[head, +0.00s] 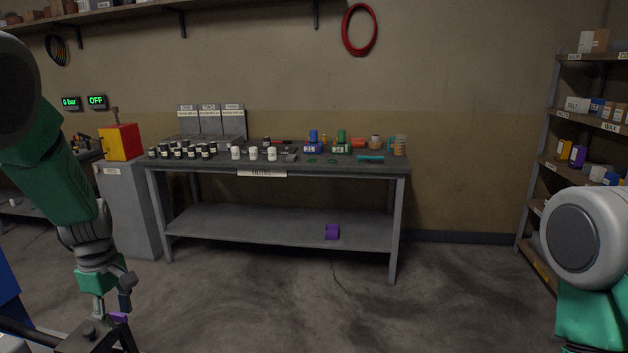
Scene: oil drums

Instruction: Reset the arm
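My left arm comes down along the left side, and my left gripper (112,303) points downward at the lower left. Its two fingers stand apart with a gap between them. A small purple piece (118,317) shows just below the fingertips, at a dark metal fixture (88,336); whether the fingers touch it I cannot tell. My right arm shows at the right edge, but its gripper is out of view.
A red and yellow box (121,142) sits on a grey cabinet. A stocked shelf rack (548,150) stands right. The middle floor is clear.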

